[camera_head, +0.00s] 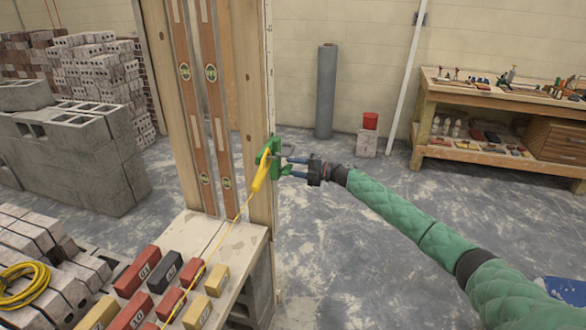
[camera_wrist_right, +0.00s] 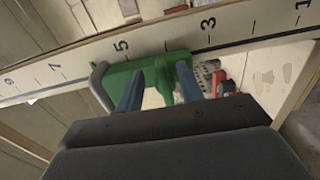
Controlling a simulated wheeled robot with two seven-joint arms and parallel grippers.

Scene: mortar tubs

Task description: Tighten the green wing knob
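A green clamp (camera_head: 275,152) sits on the edge of the wooden post, with a yellow line block and taut yellow string (camera_head: 261,173) at it. In the right wrist view the green clamp (camera_wrist_right: 150,65) lies across a numbered pole. A narrow green piece, seemingly the wing knob (camera_wrist_right: 163,88), shows between my fingers. My right gripper (camera_head: 288,168) reaches the clamp from the right. Its blue fingers (camera_wrist_right: 160,92) are apart, one on each side of that piece, with gaps visible; contact is unclear. My left gripper is not in view.
Grey block stacks (camera_head: 75,145) stand left. A workbench (camera_head: 500,100) stands at the back right. The floor right of the post is mostly clear.

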